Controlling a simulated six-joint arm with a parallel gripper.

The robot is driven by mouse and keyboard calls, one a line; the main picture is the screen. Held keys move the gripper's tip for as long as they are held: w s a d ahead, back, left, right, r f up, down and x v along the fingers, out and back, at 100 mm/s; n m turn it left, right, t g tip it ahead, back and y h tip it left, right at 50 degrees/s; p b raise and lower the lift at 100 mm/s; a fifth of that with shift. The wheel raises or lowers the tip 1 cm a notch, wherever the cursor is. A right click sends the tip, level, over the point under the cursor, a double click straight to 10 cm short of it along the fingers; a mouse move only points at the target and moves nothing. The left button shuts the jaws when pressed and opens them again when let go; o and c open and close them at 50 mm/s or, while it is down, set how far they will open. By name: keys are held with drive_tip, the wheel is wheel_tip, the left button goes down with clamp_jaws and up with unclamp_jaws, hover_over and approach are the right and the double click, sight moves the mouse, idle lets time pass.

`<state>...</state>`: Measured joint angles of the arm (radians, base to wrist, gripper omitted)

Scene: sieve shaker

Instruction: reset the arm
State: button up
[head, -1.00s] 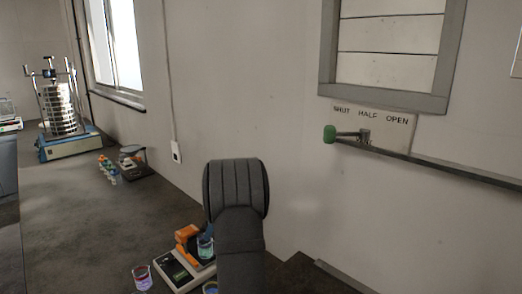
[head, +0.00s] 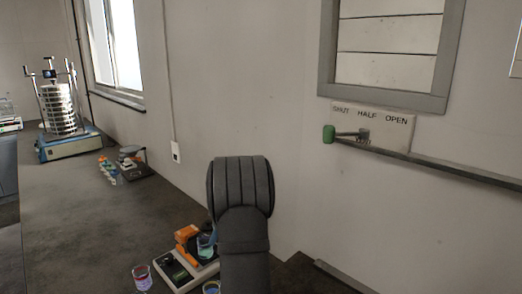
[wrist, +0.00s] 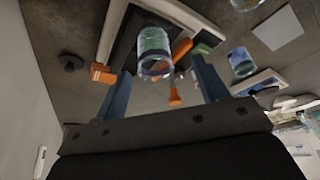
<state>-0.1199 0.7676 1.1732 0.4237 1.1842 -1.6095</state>
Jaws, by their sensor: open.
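My gripper (wrist: 160,88) shows in the wrist view with its two blue-grey fingers spread wide apart. A glass beaker with blue-green contents (wrist: 154,50) appears beyond and between the fingers, on the dark-topped device with orange parts. I cannot tell how far it is from the fingertips. The orange and white device (head: 190,262) with the beaker shows partly behind my arm.
A beaker with pink contents (head: 142,278) stands left of the device. The sieve shaker (head: 60,115) is far left. Small bottles (head: 108,172) stand by another instrument (head: 132,162). A green-knobbed lever (head: 329,134) is on the right wall. The middle bench is largely clear.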

drive_tip(key=s+d+r, duration=0.1)
drive_tip(key=d+r, duration=0.3)
drive_tip(key=d, duration=0.2)
drive_tip(key=s+a+f+m+t+h, duration=0.1)
drive_tip(key=s+a+f+m, duration=0.1)
drive_tip(key=a, duration=0.5)
drive_tip(key=s+a+f+m+t, duration=0.1)
drive_tip(key=s+a+f+m, duration=0.1)
drive_tip(key=s+a+m, duration=0.2)
drive_tip(key=s+a+f+m+t+h, duration=0.1)
drive_tip(key=s+a+f+m, duration=0.1)
drive_tip(key=a+m, duration=0.4)
drive_tip(key=shift+s+a+t+h, duration=0.3)
drive_tip(key=shift+s+a+t, duration=0.15)
drive_tip(key=shift+a, duration=2.35)
